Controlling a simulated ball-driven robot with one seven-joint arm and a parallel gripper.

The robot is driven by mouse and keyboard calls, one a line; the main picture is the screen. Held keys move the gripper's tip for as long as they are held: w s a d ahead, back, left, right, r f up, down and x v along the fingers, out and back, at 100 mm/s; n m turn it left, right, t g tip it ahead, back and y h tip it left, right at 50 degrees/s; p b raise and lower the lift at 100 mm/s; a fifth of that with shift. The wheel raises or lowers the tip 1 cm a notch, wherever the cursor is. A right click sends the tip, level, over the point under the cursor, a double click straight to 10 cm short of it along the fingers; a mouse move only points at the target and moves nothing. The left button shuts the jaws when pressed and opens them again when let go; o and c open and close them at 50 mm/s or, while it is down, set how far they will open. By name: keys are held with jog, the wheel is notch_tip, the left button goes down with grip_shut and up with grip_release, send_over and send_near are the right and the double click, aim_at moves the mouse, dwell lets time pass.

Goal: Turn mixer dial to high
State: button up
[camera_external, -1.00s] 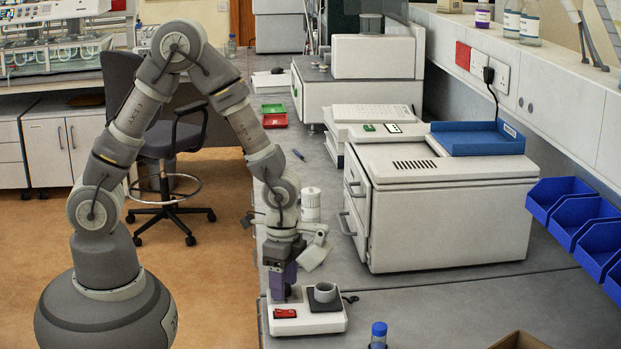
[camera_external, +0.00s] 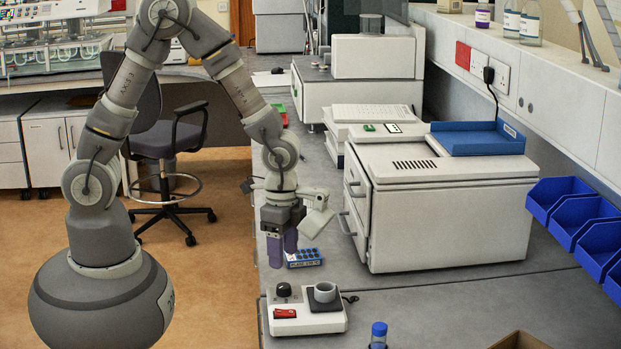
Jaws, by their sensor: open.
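The mixer (camera_external: 318,321) is a small white box near the front left of the bench. Its black dial (camera_external: 284,290) stands at the back left of its top, in full view; its exact setting is too small to read. A red switch (camera_external: 285,313) lies in front of the dial, and a grey cup (camera_external: 325,291) sits on the mixer's dark pad to the right. My gripper (camera_external: 283,257) points down above and behind the dial, apart from it. Its two purple fingers are spread with nothing between them.
A blue rack (camera_external: 304,258) lies on the bench just right of my fingers. A blue-capped tube (camera_external: 379,334) stands right of the mixer, with a cardboard box (camera_external: 520,341) beyond. A large white machine (camera_external: 440,200) stands to the right. The bench between is mostly clear.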

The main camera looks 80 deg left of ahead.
aim_at(285, 282)
jog(key=shift+r+p, duration=0.3)
jog(key=shift+p, duration=0.1)
notch_tip(285, 282, down, 8)
jog(key=shift+f+b, duration=0.2)
jog(key=shift+b, duration=1)
jog(key=c, duration=1)
jog(key=shift+c, duration=0.3)
jog(key=shift+n, duration=0.4)
jog(key=o, duration=1.1)
jog(key=shift+c, duration=0.2)
jog(key=shift+r, duration=0.15)
